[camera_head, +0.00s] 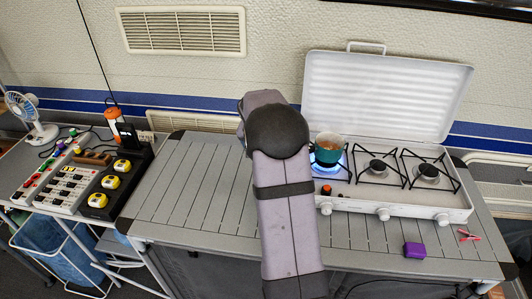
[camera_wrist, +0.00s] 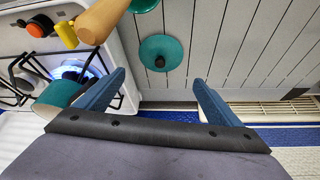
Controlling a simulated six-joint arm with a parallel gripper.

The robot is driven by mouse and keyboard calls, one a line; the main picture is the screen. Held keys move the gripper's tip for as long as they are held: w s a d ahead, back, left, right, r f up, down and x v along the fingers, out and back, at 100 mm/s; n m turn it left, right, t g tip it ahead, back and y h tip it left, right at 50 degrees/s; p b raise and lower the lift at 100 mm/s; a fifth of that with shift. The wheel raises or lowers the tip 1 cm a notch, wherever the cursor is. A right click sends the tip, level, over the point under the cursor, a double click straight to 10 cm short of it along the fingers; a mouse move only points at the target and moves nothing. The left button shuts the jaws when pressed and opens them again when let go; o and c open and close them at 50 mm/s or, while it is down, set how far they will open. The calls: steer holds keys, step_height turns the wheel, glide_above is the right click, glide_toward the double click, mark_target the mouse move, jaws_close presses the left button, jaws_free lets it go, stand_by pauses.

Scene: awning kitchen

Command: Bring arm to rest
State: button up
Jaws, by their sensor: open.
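My gripper (camera_wrist: 160,92) is open in the wrist view, with its two blue fingers wide apart and nothing between them. In the head view my arm stands over the slatted table (camera_head: 180,195) and hides the gripper. A teal pot (camera_head: 328,149) sits on the left burner over a blue flame. Part of the pot also shows in the wrist view (camera_wrist: 60,92), left of and close to the left finger. I cannot tell whether they touch. A teal lid (camera_wrist: 161,50) with a dark knob lies on the table beyond the fingertips.
The white stove (camera_head: 390,200) has its cover raised; its other burners are empty. A tan handle-like piece (camera_wrist: 100,20) shows near the lid. A purple block (camera_head: 414,250) and red clip (camera_head: 468,236) lie front right. A side table with panels (camera_head: 70,190) and fan (camera_head: 30,118) stands left.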

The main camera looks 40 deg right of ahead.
steer(key=shift+s+a+r, duration=0.2)
steer(key=shift+a+r, duration=0.05)
steer(key=shift+r, duration=0.35)
steer(key=s+a+r+n+h+p, duration=0.1)
steer(key=s+a+r+n+p, duration=0.25)
steer(key=a+n, duration=0.3)
steer(key=s+a+r+n+p, duration=0.3)
steer(key=s+a+r+n, duration=0.1)
steer(key=a+n, duration=0.25)
steer(key=s+a+f+m+g+y+b, duration=0.1)
steer(key=s+a+f+y+b, duration=0.25)
steer(key=s+a+f, duration=0.4)
steer(key=s+a+f+g+y+b, duration=0.2)
steer(key=s+a+f+b, duration=0.25)
steer(key=s+a, duration=0.5)
step_height(320, 180, up, 18)
steer(key=d+p, duration=0.1)
steer(key=p, duration=1.7)
steer(key=shift+s+f+m, duration=0.15)
steer(key=shift+s+m, duration=0.15)
steer(key=shift+s, duration=0.05)
steer(key=shift+h, duration=0.25)
step_height(320, 180, down, 46)
steer(key=b, duration=4.5)
steer(key=shift+f+b, duration=0.15)
steer(key=shift+b, duration=0.25)
